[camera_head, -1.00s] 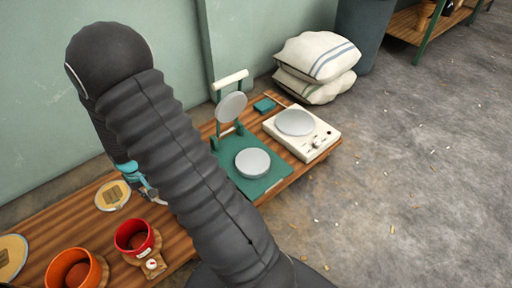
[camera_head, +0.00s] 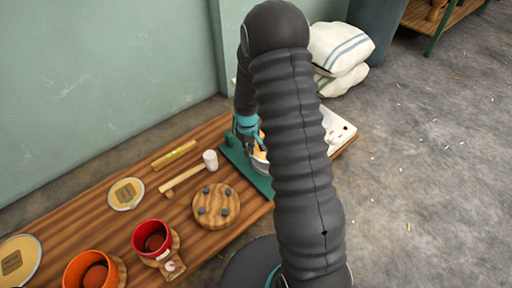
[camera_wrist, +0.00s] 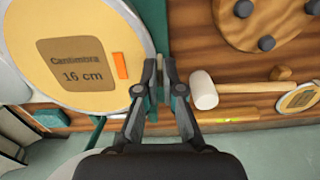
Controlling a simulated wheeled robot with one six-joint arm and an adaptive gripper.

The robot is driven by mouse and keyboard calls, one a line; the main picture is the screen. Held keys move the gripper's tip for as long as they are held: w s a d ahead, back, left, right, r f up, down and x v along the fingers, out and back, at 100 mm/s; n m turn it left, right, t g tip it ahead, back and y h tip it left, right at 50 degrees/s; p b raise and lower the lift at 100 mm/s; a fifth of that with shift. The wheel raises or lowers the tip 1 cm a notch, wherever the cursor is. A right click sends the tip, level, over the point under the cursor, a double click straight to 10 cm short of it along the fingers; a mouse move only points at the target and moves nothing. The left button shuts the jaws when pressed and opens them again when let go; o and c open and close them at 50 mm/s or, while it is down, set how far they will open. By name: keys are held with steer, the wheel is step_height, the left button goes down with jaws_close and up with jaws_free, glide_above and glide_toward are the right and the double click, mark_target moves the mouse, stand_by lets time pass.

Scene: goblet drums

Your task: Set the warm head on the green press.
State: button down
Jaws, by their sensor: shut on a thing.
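My gripper (camera_head: 256,142) is beside the green press (camera_head: 234,157), whose plate is mostly hidden by my arm. In the wrist view my gripper (camera_wrist: 163,68) is shut on the near edge of a round cream head (camera_wrist: 112,38) with a brown label reading "Cantimbra 16 cm" and an orange patch. The head extends left from the fingers, above the green press (camera_wrist: 157,14). In the head view only a sliver of the head (camera_head: 260,153) shows. I cannot tell whether it touches the press.
A mallet (camera_head: 186,178), a yellow-marked stick (camera_head: 175,155) and a knobbed wooden disc (camera_head: 217,207) lie left of the press. The white hot plate (camera_head: 340,130) is partly hidden at right. Another head (camera_head: 127,194), a red cup (camera_head: 152,238) and an orange cup (camera_head: 88,270) stand farther left.

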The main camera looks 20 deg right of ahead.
steer(key=shift+w+d+f+n, duration=0.3)
steer(key=shift+d+f, duration=0.05)
steer(key=shift+d, duration=0.25)
steer(key=shift+f, duration=0.15)
steer(key=shift+f+b, duration=3.1)
steer(key=shift+f, duration=1.35)
steer(key=shift+s+d, duration=0.1)
steer(key=shift+s, duration=0.05)
steer(key=shift+f+b, duration=0.25)
steer(key=shift+b, duration=0.05)
steer(key=c, duration=1.2)
jaws_free()
steer(key=shift+r, duration=0.15)
step_height(320, 180, up, 12)
steer(key=shift+f, duration=0.15)
